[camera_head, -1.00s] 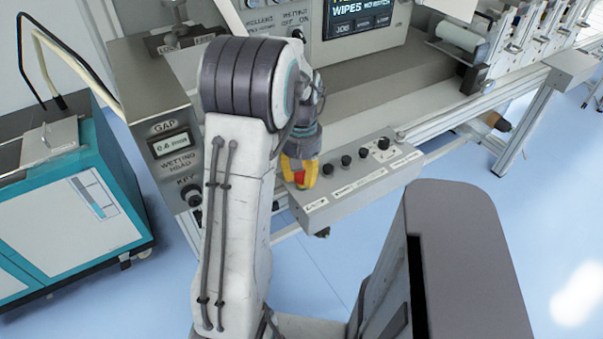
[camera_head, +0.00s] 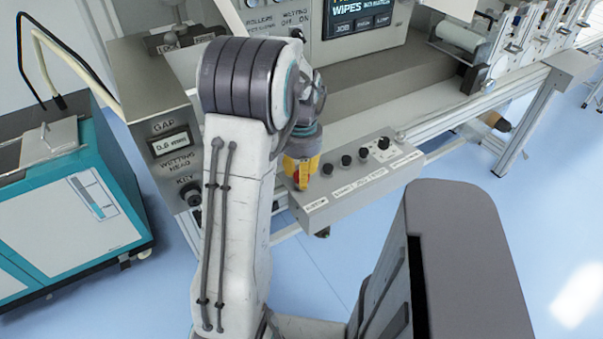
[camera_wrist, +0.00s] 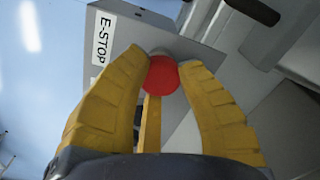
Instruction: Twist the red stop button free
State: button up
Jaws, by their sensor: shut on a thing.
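The red stop button (camera_wrist: 162,75) sits on the grey control box, beside the E-STOP label (camera_wrist: 103,38) in the wrist view. My gripper (camera_wrist: 165,62) has yellow fingers closed around the button, with a finger on each side and another behind it. In the head view my gripper (camera_head: 301,176) points down onto the left end of the control box (camera_head: 345,203), and a bit of red (camera_head: 296,176) shows between the fingers. The button's base is mostly hidden.
Several black knobs (camera_head: 346,160) stand on the box just right of my gripper. A panel with a key switch (camera_head: 192,196) and gap display (camera_head: 171,143) is at left. A teal cabinet (camera_head: 85,205) stands further left. Blue floor is open in front.

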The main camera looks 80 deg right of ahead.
jog(key=shift+m, duration=0.4)
jog(key=o, duration=1.2)
jog(key=shift+o, duration=0.2)
notch_tip(320, 180, up, 12)
dwell(0.3)
